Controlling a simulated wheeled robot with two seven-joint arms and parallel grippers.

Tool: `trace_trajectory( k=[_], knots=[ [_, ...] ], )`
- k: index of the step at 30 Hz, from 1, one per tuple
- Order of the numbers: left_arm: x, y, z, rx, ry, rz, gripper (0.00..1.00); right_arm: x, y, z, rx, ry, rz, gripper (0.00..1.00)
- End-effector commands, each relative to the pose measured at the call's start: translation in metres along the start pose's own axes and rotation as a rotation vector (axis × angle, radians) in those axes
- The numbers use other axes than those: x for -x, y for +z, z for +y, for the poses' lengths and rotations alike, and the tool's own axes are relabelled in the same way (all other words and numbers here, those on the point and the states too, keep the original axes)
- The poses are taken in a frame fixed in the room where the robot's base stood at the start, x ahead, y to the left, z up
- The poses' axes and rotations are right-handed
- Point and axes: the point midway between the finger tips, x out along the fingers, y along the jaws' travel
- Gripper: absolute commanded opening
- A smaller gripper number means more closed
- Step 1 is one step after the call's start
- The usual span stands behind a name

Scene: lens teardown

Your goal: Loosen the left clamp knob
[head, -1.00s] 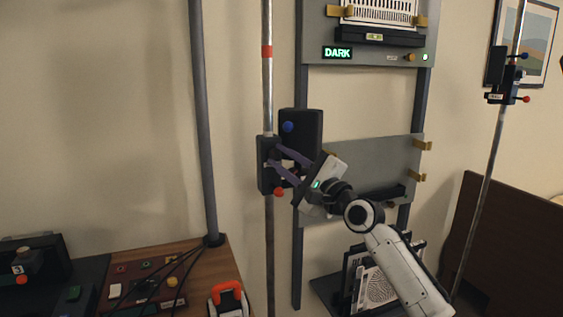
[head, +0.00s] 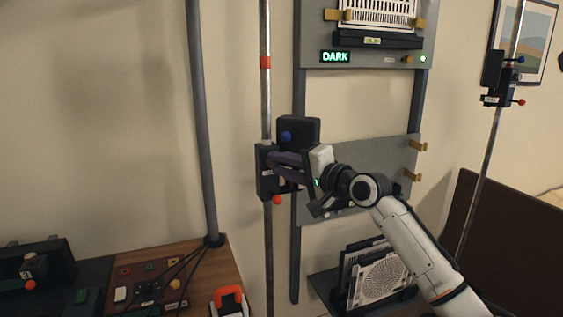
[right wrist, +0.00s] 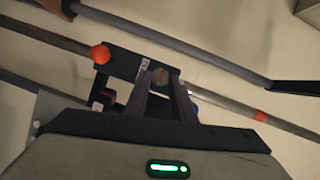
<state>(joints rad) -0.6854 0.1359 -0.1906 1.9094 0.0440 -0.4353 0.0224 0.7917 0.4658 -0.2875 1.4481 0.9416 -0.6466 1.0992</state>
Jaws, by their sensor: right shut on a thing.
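The left clamp is a dark block (head: 264,184) on a metal pole, with a blue knob (head: 286,137) at its top, in front of a black plate, and a red knob (head: 277,200) below. In the right wrist view the clamp (right wrist: 120,62) shows the red knob (right wrist: 101,53) and a round grey knob (right wrist: 160,75) between my fingertips. My right gripper (head: 272,163) is shut on this grey clamp knob, and the fingers hide it in the head view. The fingers also show in the right wrist view (right wrist: 158,82). My left gripper is not in view.
A grey frame with a panel (head: 380,160) stands just behind my right arm. A second clamp (head: 500,85) is on the right pole. A control board (head: 150,283) with cables and an orange-handled item (head: 229,298) lie below left. A rack of grilles (head: 382,280) is below my arm.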

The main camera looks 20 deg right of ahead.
Motion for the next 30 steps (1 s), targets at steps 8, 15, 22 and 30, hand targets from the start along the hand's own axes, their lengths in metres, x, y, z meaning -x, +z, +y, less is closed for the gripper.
trace_trajectory(
  k=[8, 15, 22, 30],
  knots=[
    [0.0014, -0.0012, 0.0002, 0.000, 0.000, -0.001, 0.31, 0.0001, -0.0003, -0.0012, 0.052, 0.020, 0.001, 0.01],
    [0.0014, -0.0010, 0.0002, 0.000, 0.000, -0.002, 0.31, 0.0001, -0.0003, -0.0012, 0.058, 0.022, 0.001, 0.01],
    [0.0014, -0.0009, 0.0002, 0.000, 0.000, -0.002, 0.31, 0.0001, -0.0004, -0.0014, 0.057, 0.021, 0.001, 0.33],
    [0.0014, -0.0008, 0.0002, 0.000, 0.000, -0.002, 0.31, 0.0001, -0.0002, -0.0014, 0.055, 0.021, 0.001, 0.42]
  ],
)
